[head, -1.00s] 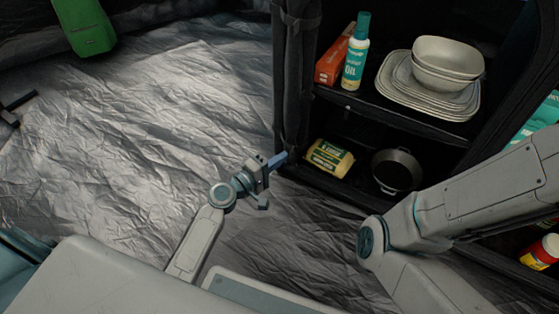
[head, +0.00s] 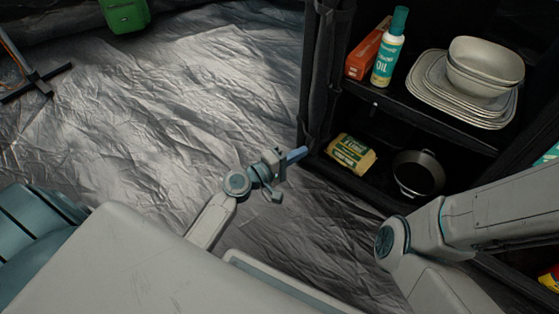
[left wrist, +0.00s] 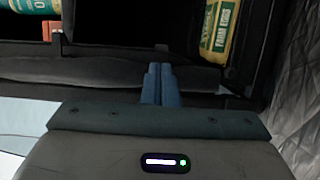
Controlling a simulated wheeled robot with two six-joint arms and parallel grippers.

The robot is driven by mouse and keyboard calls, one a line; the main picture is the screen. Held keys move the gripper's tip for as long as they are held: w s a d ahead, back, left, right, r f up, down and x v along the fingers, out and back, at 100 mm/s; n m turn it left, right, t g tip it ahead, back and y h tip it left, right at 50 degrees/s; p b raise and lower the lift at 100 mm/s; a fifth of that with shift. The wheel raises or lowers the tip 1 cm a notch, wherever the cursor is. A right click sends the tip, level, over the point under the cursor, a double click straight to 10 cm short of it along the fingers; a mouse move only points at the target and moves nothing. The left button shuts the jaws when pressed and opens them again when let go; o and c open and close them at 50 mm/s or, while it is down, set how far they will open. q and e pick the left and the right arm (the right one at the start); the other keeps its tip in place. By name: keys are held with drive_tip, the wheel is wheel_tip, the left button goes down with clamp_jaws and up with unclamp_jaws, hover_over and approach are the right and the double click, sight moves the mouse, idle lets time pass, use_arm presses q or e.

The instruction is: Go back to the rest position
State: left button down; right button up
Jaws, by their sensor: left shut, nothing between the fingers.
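My left gripper (head: 297,155) has blue fingers. They are closed together with nothing between them, just in front of the left post of the black shelf unit (head: 325,75). In the left wrist view the shut fingers (left wrist: 160,85) point at the edge of the shelf unit (left wrist: 100,72). My right arm crosses the lower right of the head view, and its gripper is out of the picture.
A yellow package (head: 351,154) and a dark pan (head: 418,174) sit on the lower shelf. An oil bottle (head: 388,50), a red box (head: 367,48) and stacked plates and bowls (head: 485,68) stand above. Open silver floor (head: 180,100) lies left; a green bag (head: 125,14) stands behind.

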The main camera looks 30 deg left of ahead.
use_arm(q)
drive_tip(key=v, duration=0.9)
drive_tip(key=shift+a, duration=0.15)
